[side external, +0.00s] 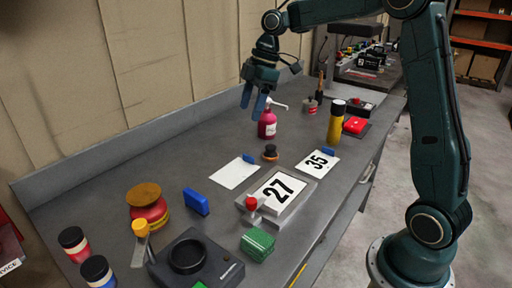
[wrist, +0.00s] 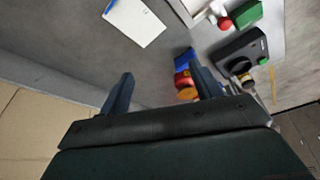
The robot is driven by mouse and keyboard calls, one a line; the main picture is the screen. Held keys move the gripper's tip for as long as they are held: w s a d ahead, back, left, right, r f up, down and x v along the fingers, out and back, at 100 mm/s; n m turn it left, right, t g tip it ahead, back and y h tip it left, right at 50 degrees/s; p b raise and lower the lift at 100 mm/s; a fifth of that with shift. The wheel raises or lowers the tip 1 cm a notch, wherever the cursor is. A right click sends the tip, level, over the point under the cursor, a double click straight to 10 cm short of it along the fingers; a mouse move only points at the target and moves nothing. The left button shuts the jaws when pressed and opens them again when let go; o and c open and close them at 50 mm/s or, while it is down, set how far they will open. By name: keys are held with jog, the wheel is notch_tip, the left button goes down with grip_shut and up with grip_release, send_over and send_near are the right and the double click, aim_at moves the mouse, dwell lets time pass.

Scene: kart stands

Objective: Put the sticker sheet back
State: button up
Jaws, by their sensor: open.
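Three white sheets lie on the grey bench. One marked 27 (side external: 277,193) lies on a grey plate fixture (side external: 299,203) with a red-knobbed clamp (side external: 251,205) at its left. One marked 35 (side external: 317,164) lies to its right with a blue tab (side external: 328,151). A blank-looking sheet (side external: 233,174) lies to the left with a blue tab (side external: 250,158); it also shows in the wrist view (wrist: 134,24). I cannot tell which is the sticker sheet. My gripper (side external: 253,100) is open and empty, above the back of the bench, apart from all sheets; its fingers show in the wrist view (wrist: 160,80).
A pink pump bottle (side external: 267,124) stands near below my gripper. A blue block (side external: 196,201), green block (side external: 257,243), black device (side external: 195,262) and jars (side external: 97,272) are in front. The wall borders the back.

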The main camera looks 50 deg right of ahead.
jog(key=s+a+r+m+t+h, duration=0.1)
jog(key=s+a+r+m, duration=0.2)
jog(key=s, duration=0.4)
jog(key=s+a+r+m+t+h, duration=0.1)
jog(key=s+a+r+m, duration=0.2)
jog(key=s, duration=0.4)
jog(key=s+f+m+t, duration=0.1)
jog(key=s+f+m, duration=0.1)
jog(key=s, duration=0.5)
jog(key=s+f+m+h, duration=0.1)
jog(key=s+f+m, duration=0.1)
jog(key=s, duration=0.5)
jog(key=shift+f+m+t, duration=0.35)
jog(key=shift+m+t, duration=0.05)
jog(key=shift+m, duration=0.5)
jog(key=shift+a, duration=0.1)
